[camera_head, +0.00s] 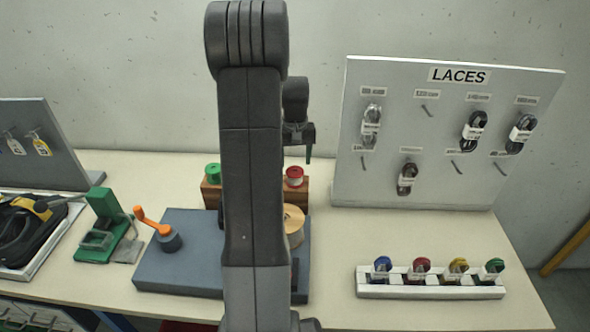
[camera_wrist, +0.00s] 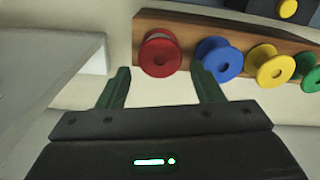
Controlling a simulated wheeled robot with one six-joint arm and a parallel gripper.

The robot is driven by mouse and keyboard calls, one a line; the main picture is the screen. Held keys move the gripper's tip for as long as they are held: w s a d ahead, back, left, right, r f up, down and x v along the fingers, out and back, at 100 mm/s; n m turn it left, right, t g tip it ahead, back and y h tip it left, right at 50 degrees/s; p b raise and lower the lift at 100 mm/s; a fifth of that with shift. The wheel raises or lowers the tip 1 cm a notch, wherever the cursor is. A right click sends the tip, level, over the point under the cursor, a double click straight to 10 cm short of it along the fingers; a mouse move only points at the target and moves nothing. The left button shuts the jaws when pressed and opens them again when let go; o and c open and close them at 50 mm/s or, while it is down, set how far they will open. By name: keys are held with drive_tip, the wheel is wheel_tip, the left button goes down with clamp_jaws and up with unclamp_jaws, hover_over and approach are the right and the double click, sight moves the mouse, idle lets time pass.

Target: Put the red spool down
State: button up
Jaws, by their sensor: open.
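The red spool (camera_head: 294,176) sits at the right end of the wooden rack (camera_head: 305,196) at the back of the bench. In the wrist view the red spool (camera_wrist: 160,55) stands in the rack (camera_wrist: 145,22), beyond the gap between my fingers. My gripper (camera_wrist: 160,82) is open and empty, with its green fingers spread around the line to the red spool and apart from it. In the head view my gripper (camera_head: 309,152) is above and just right of the red spool, partly hidden by my arm.
A blue spool (camera_wrist: 219,60), a yellow spool (camera_wrist: 269,67) and a green spool (camera_head: 212,173) share the rack. The LACES board (camera_head: 440,180) stands at the back right. A white tray (camera_head: 430,290) of coloured items lies at front right. The bench between is clear.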

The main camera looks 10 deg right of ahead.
sight(295, 171)
wheel_tip(295, 171, up, 6)
drive_tip(key=shift+f, duration=0.1)
idle(0.4)
wheel_tip(295, 171, down, 12)
drive_tip(key=shift+r, duration=1.85)
drive_tip(key=shift+f, duration=0.1)
